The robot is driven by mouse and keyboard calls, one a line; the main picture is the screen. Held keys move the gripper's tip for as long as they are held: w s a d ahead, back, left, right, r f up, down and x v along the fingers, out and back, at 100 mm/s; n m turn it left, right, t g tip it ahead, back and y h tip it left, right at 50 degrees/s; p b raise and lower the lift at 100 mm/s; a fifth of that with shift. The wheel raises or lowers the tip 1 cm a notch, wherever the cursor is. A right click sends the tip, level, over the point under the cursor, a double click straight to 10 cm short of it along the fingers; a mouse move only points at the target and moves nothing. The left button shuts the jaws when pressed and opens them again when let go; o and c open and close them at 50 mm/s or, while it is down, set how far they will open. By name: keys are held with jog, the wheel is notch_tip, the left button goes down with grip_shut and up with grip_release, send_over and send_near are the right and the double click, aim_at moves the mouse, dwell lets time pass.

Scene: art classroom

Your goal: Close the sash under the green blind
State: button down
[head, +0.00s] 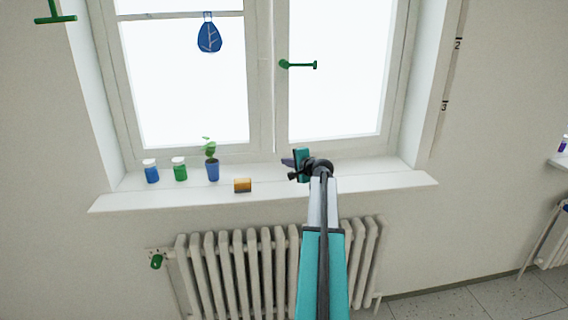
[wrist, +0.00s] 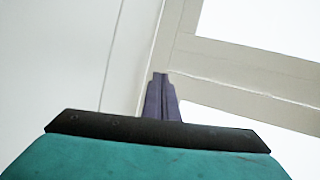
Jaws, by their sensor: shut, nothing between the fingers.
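A white-framed window has a left sash (head: 135,100) and a right sash (head: 281,105). A green handle (head: 298,64) sits on the right sash, its lever pointing right. I cannot tell whether either sash stands ajar. No green blind shows in either view. My gripper (head: 287,162) is just above the sill, in front of the lower window frame near the middle. Its purple fingers (wrist: 160,95) are shut and empty in the wrist view. They overlap a pale frame (wrist: 250,68) with bright glass; contact cannot be told.
A radiator (head: 237,270) stands below. The right sill is clear.

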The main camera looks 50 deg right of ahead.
jog(key=s+a+r+b, duration=0.1)
jog(key=s+a+r, duration=0.1)
jog(key=s, duration=0.3)
jog(key=shift+s+a, duration=0.3)
jog(key=shift+a, duration=0.6)
